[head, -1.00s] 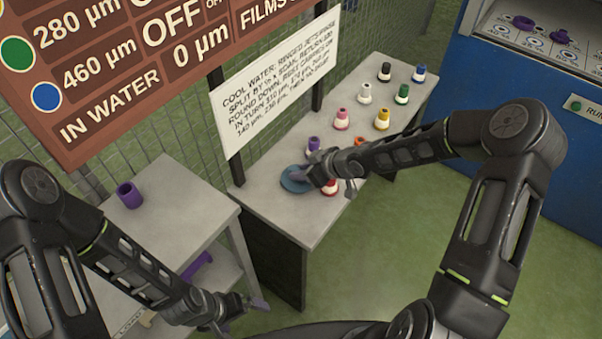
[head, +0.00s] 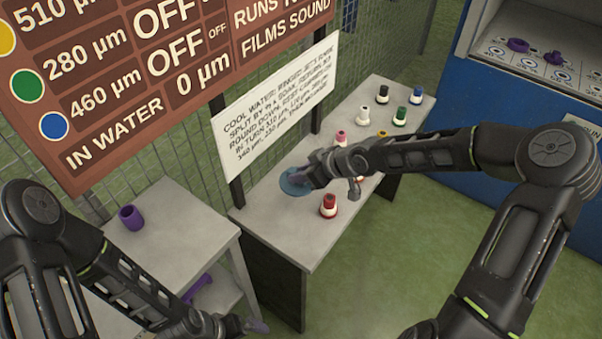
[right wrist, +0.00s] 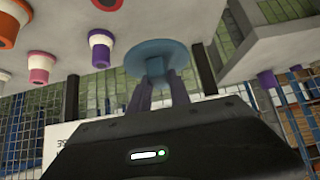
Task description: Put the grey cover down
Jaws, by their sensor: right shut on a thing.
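The cover is a round blue-grey disc (head: 294,183) with a knob. In the right wrist view the disc (right wrist: 166,50) shows its knob between my two fingers. My right gripper (head: 318,172) is shut on this knob. The disc is over the left part of the long grey table (head: 285,232); whether it touches the top I cannot tell. A red-and-white pot (head: 328,206) stands on the table just right of and nearer than the disc, apart from it. My left gripper (head: 256,326) is low at the bottom of the head view, away from the cover; its jaw opening is unclear.
Several coloured pots, such as a white one (head: 366,116) and a green one (head: 400,116), stand toward the table's far end. A white sign (head: 275,105) rises behind the table. A purple cup (head: 131,217) stands on the left table (head: 180,240). A blue cabinet (head: 460,95) is at right.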

